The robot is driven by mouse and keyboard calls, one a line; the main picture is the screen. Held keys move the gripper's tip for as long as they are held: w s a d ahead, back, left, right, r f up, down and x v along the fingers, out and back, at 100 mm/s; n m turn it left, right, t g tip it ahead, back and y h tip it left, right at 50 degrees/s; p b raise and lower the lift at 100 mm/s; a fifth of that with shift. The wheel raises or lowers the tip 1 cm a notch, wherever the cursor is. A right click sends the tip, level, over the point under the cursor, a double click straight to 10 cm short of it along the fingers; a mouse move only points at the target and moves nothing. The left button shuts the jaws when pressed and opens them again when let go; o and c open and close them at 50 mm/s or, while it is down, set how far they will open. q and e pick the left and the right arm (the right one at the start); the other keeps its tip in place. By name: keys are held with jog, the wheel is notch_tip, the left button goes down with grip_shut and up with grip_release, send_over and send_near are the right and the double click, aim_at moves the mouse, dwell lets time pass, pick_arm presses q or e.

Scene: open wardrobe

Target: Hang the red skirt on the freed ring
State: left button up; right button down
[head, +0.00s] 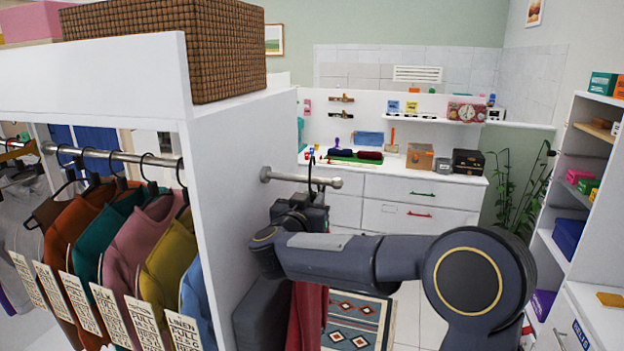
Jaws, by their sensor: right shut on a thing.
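The red skirt (307,315) hangs below my right arm, and most of it is hidden behind the arm. A dark hanger hook (311,170) rises above my right gripper (305,200) and crosses a short metal rod (300,179) on the wardrobe's side panel. I cannot tell whether the hook rests on the rod or is in front of it. My right gripper is shut on the hanger just below the rod; its fingertips are partly hidden. I cannot make out a separate ring. My left gripper is not in view.
The wardrobe's white side panel (230,200) stands left of my right gripper. Several shirts with tags hang from the inner rail (110,155). A wicker basket (165,45) sits on top. A white drawer unit (410,205) stands behind, and shelves (575,200) stand at right.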

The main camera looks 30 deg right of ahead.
dwell(0.4)
jog(key=shift+f+b, duration=1.1)
jog(key=shift+f, duration=0.85)
jog(key=c, duration=1.2)
grip_release()
jog(key=shift+a, duration=0.1)
